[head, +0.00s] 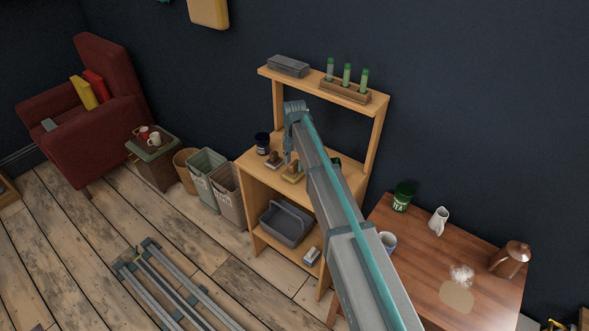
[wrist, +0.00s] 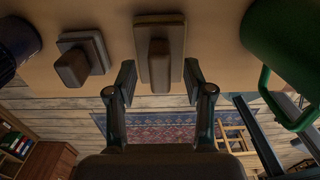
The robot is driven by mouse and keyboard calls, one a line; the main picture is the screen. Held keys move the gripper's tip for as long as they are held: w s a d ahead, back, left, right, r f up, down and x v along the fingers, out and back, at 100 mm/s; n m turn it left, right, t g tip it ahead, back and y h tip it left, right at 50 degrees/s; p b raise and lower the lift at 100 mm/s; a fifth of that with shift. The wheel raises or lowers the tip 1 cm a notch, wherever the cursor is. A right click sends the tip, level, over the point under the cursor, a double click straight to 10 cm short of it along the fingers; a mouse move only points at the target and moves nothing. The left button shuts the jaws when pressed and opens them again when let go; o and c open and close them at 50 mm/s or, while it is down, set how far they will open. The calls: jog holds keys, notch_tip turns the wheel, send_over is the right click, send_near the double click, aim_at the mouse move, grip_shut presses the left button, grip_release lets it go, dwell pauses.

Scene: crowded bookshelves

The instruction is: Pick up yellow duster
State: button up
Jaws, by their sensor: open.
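The yellow duster (head: 292,176), a yellowish block with a brown handle on top, sits on the middle board of the wooden shelf unit (head: 250,163). In the wrist view the duster (wrist: 160,28) is straight ahead, in shadow, and its colour looks brown. My gripper (head: 288,156) is just above and behind it in the head view. In the wrist view my gripper (wrist: 159,78) has its two fingers apart, one on each side of the handle's end. No contact is clear. The arm hides part of the board to the right.
A second, darker duster (head: 273,160) stands close to the left, with a dark jar (head: 262,143) beyond it. A green mug (wrist: 285,40) stands close on the right in the wrist view. The upper shelf (head: 303,83) overhangs behind, holding a grey box and a tube rack.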

jog(key=shift+f, duration=0.75)
grip_shut()
jog(key=shift+r, duration=0.1)
jog(key=shift+r, duration=0.75)
jog(key=s+d+r+b, duration=0.2)
jog(key=s+r, duration=0.3)
jog(key=s, duration=0.1)
jog(key=s+d+r+b, duration=0.3)
jog(key=s+r, duration=0.3)
jog(key=s, duration=0.1)
jog(key=shift+d+r+b, duration=0.15)
jog(key=shift+d+b, duration=0.1)
jog(key=shift+b, duration=0.05)
